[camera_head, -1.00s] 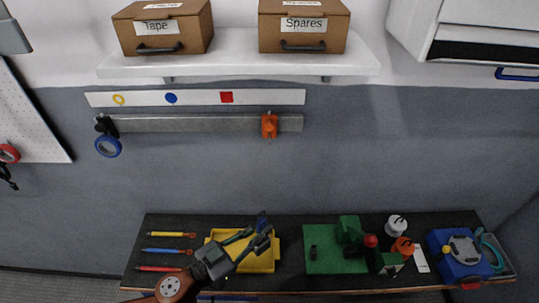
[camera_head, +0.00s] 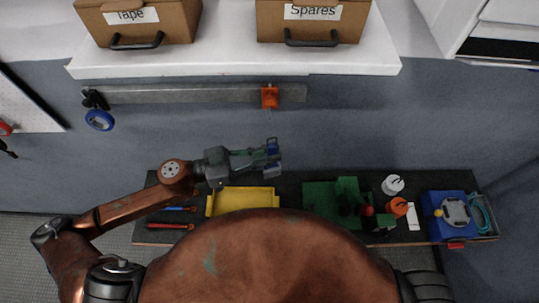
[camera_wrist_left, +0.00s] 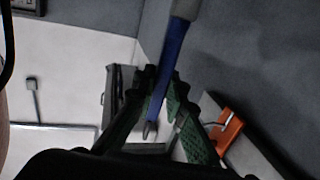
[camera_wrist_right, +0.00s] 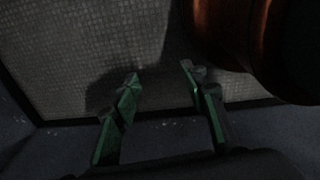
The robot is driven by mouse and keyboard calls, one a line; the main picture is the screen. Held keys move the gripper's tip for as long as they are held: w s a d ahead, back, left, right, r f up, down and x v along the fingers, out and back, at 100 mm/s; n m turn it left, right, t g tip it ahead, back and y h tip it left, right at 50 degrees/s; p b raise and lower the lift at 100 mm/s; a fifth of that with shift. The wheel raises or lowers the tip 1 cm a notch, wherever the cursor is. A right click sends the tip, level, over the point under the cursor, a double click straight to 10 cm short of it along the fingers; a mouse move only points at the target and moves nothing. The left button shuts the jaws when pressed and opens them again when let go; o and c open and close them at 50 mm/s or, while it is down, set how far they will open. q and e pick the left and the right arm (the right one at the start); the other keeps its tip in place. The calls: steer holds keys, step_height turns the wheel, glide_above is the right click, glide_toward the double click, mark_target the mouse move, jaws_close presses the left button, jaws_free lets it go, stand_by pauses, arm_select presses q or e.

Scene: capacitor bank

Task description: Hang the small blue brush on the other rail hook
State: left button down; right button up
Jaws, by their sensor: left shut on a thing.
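My left gripper (camera_head: 270,158) is shut on the blue brush (camera_wrist_left: 170,60), raised in front of the wall below the rail. In the left wrist view the brush's blue handle runs between the green-padded fingers, with a grey part at the top edge. The metal rail (camera_head: 200,94) carries an orange hook (camera_head: 269,97) near its right end, with nothing seen hanging on it. The orange hook also shows in the left wrist view (camera_wrist_left: 229,130), apart from the brush. A black hook (camera_head: 94,99) at the rail's left end holds a blue tape roll (camera_head: 99,120). My right gripper (camera_wrist_right: 160,74) is open and empty.
A white shelf (camera_head: 235,62) with Tape and Spares boxes overhangs the rail. Below, the dark bench holds a yellow tray (camera_head: 243,200), pens, a green block fixture (camera_head: 320,196) and a blue case (camera_head: 452,214).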

arm_select(q)
steer(key=shift+w+f, duration=0.1)
steer(key=shift+w, duration=0.35)
steer(key=w+f+b, duration=0.1)
steer(key=w+b, duration=0.3)
steer(key=w, duration=0.5)
steer(key=shift+f, duration=0.25)
arm_select(e)
steer(key=f, duration=0.1)
steer(key=w+f, duration=0.1)
steer(key=f, duration=0.1)
steer(key=w+f, duration=0.1)
steer(key=shift+a+f, duration=0.1)
steer(key=shift+f, duration=0.2)
arm_select(q)
steer(key=c, duration=1.9)
jaws_free()
